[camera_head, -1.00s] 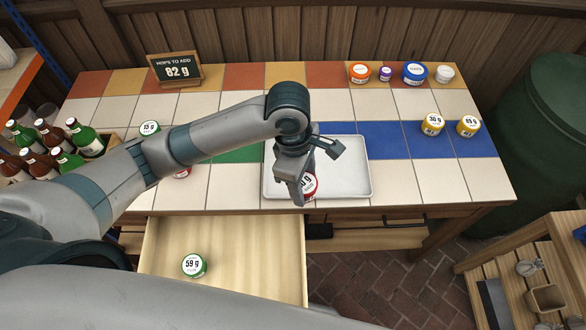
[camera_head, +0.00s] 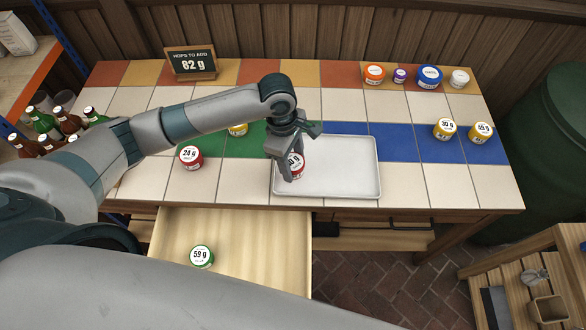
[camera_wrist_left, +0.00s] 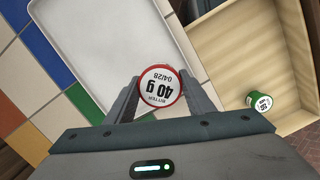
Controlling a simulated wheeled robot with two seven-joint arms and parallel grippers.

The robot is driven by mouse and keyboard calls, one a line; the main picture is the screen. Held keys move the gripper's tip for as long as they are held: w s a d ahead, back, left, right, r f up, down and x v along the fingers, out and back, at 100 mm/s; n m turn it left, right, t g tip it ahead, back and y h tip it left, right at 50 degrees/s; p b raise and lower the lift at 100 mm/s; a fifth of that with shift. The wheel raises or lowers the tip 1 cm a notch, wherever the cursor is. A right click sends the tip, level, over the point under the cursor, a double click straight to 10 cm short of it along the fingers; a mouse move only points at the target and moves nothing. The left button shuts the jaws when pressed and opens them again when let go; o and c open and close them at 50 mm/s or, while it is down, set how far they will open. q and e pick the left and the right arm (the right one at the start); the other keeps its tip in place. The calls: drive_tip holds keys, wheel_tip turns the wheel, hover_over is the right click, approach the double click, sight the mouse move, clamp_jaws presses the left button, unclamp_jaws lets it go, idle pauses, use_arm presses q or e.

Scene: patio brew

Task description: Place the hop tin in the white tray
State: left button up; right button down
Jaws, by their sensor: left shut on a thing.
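My left gripper (camera_head: 288,170) is shut on a red tin with a white lid (camera_head: 297,167). In the left wrist view the tin (camera_wrist_left: 160,88) sits between both fingertips, its label reading "40 g" and "BITTER" upside down. In the head view the tin is over the left part of the white tray (camera_head: 345,180). The tray (camera_wrist_left: 110,40) also shows behind the tin in the wrist view, and it looks empty. Whether the tin touches the tray floor I cannot tell. My right gripper is not in view.
A red 24 g tin (camera_head: 190,158) and a partly hidden yellow tin (camera_head: 238,130) stand left of the tray. Two yellow tins (camera_head: 444,129) stand to the right. An open drawer (camera_head: 262,245) holds a green 59 g tin (camera_head: 201,257). A sign (camera_head: 191,62) reads 82 g.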

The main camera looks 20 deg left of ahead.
sight(293, 169)
use_arm(q)
drive_tip(key=shift+f+p, duration=0.45)
drive_tip(key=shift+f, duration=1.55)
drive_tip(key=shift+f, duration=0.1)
drive_tip(key=o, duration=0.8)
